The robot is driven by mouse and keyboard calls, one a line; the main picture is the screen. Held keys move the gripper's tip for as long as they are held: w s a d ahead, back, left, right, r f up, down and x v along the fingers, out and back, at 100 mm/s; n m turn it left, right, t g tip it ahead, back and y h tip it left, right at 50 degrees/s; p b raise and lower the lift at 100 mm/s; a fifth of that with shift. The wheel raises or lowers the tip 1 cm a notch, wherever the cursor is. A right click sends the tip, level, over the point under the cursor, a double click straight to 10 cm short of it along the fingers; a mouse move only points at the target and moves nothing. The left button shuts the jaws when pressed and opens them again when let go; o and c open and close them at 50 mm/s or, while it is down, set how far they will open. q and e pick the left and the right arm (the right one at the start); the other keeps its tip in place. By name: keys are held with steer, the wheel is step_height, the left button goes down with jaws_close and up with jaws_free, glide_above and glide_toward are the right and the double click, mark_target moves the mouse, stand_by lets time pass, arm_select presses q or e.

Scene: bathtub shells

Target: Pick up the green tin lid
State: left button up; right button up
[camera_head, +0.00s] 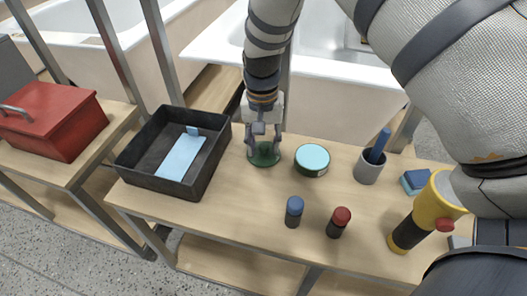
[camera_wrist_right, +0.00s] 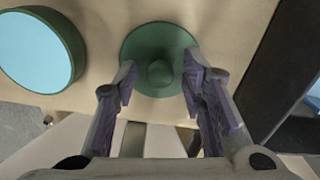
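The green tin lid (camera_head: 264,158) lies flat on the wooden bench, between the black tray and the tin. In the right wrist view the lid (camera_wrist_right: 160,38) is a dark green disc with a round knob (camera_wrist_right: 160,73) at its middle. My right gripper (camera_head: 264,142) points down over the lid. In the wrist view its two fingers (camera_wrist_right: 159,76) are open, one on each side of the knob, with a gap to it. How high the tips are above the lid is hard to tell. My left gripper is not in view.
A green tin with a pale blue top (camera_head: 312,159) stands close to the lid's right. The black tray (camera_head: 138,178) is to its left. Blue-capped (camera_head: 294,212) and red-capped (camera_head: 339,222) bottles, a grey cup (camera_head: 369,169) and a yellow flashlight (camera_head: 430,206) stand further right.

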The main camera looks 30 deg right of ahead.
jaws_close()
